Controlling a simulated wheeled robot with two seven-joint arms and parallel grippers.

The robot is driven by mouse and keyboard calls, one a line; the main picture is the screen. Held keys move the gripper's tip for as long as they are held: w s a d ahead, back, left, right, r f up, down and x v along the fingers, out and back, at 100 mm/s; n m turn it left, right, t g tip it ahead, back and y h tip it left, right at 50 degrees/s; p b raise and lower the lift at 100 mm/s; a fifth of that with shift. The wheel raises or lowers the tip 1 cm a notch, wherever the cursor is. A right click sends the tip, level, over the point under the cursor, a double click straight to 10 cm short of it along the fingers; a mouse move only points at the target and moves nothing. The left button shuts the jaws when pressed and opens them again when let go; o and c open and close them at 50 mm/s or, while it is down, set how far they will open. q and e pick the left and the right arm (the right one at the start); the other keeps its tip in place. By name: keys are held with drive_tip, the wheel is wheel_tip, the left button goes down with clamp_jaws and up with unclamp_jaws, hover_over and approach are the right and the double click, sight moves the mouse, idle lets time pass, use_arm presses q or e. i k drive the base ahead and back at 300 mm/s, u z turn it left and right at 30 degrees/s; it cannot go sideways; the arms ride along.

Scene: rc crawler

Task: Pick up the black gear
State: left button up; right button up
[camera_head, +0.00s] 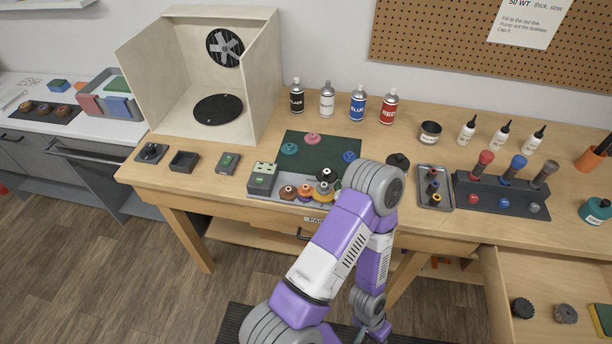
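A black, round, ridged piece (522,307) lies in the open drawer at the lower right and looks like the black gear. A grey-brown ridged piece (565,313) lies to its right. One purple and white arm of mine rises in the middle, bends above the bench's front edge and runs back down to the bottom edge. Its gripper is not clearly visible there, and I cannot see what it holds. No second arm shows. The arm is well left of the drawer and hides part of the bench front.
The open drawer (495,290) juts out at the right. On the bench stand spray cans (358,104), a dark rack with coloured-handled tools (500,195), a metal tray (434,203) and a green mat (318,153). An open-fronted booth (267,75) stands back left.

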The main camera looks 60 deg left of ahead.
sight(328, 175)
drive_tip(key=u, duration=3.25)
drive_tip(key=k, duration=1)
drive_tip(key=z, duration=0.95)
drive_tip(key=i, duration=1)
drive_tip(key=z, duration=1.4)
drive_tip(key=k, duration=0.6)
drive_tip(key=u, duration=0.7)
